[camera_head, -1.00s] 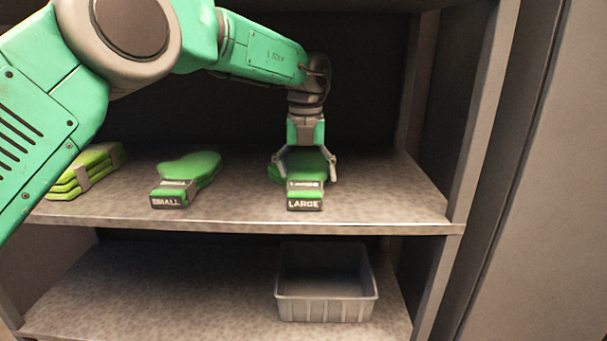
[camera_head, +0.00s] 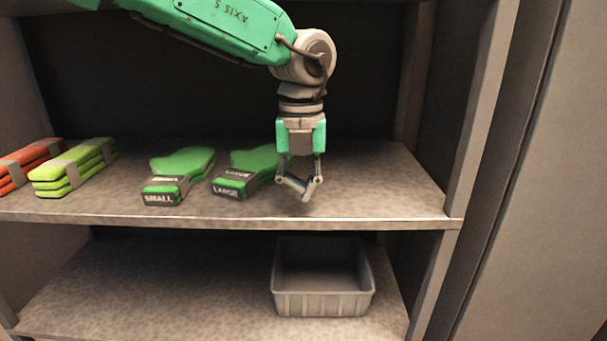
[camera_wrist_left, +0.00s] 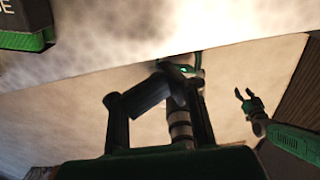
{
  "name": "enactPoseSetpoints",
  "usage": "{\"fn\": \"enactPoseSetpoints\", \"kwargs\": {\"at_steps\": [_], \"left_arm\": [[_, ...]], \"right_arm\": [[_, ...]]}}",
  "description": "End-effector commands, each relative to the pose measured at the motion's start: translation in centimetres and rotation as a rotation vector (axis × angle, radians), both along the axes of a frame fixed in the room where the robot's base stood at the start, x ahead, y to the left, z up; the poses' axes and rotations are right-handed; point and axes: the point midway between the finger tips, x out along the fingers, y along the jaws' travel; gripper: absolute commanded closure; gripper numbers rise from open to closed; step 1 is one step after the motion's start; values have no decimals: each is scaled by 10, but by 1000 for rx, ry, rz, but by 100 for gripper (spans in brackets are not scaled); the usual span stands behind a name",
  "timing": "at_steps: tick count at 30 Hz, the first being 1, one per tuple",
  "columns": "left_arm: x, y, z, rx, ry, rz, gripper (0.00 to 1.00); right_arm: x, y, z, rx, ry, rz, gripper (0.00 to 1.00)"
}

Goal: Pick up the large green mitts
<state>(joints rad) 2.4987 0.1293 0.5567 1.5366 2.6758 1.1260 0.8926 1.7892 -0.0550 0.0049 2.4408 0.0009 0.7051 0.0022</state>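The large green mitts (camera_head: 252,163) lie on the upper shelf with a dark band and a label reading LARGE, turned askew. A corner of them (camera_wrist_left: 22,40) shows at the top left of the left wrist view. My left gripper (camera_head: 305,196) is just right of the mitts, low over the shelf. Its fingertips come together with nothing between them. The small green mitts (camera_head: 190,162), labelled SMALL, lie left of the large ones. My right gripper (camera_wrist_left: 245,95) shows small in the left wrist view, with its fingers apart and empty.
Yellow-green folded cloths (camera_head: 75,167) and orange folded cloths (camera_head: 28,163) lie at the left of the upper shelf (camera_head: 390,190). The shelf right of my left gripper is clear. An empty grey bin (camera_head: 322,303) stands on the lower shelf.

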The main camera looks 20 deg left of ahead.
Motion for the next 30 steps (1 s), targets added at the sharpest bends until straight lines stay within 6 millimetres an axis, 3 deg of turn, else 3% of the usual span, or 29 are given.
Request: {"fn": "enactPoseSetpoints", "kwargs": {"at_steps": [3, 9, 20, 21, 27, 28, 30], "left_arm": [[-24, -7, 1, 1, 0, -3, 100], [-46, -14, 0, 0, 2, -1, 100], [-51, -15, 0, 0, 1, 0, 100], [-51, -15, 0, 0, 1, 0, 97], [-51, -15, 0, 1, 1, 0, 26], [-51, -15, 0, 1, 1, 0, 20], [-51, -15, 0, 1, 1, 0, 20]], "right_arm": [[0, 0, 0, 0, 0, 0, 60], [0, 0, 1, 0, 0, -1, 60], [0, 0, 1, 0, 0, -1, 60], [0, 0, 1, 0, 0, -1, 60], [0, 0, 1, 0, 0, 0, 60], [0, 0, 1, 0, 0, 0, 60], [0, 0, 1, 0, 0, 0, 60]]}}
